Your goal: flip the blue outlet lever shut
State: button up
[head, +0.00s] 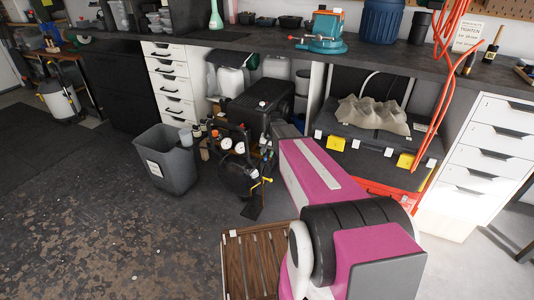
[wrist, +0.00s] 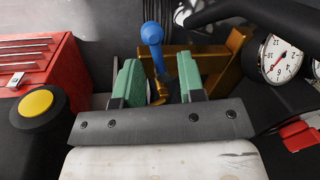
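In the wrist view, the blue outlet lever (wrist: 151,36) stands roughly upright, with a rounded knob at its top and a thin stem going down. My gripper (wrist: 158,78) is open. Its two green-padded fingers are spread wide, one left and one right of the lever's stem. The stem's lower end shows in the gap between them, and I see no finger touching it. The knob stands above the fingertips in the picture. In the head view, the compressor (head: 238,175) with its gauges is on the floor beside my pink arm; I cannot make out the lever there.
In the wrist view, a brass-coloured fitting (wrist: 205,62) sits behind the right finger. A gauge (wrist: 278,60) and a black curved handle (wrist: 250,12) are at the right. A red drawer box (wrist: 45,65) and a yellow button (wrist: 36,103) are at the left. A grey bin (head: 165,160) stands left of the compressor.

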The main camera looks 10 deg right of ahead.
grip_shut()
jog(key=shift+m, duration=0.3)
jog(key=shift+a+m+t, duration=0.15)
jog(key=shift+m, duration=0.6)
jog(key=shift+a+m+t, duration=0.15)
jog(key=shift+m, duration=0.6)
jog(key=shift+w, duration=0.1)
grip_release()
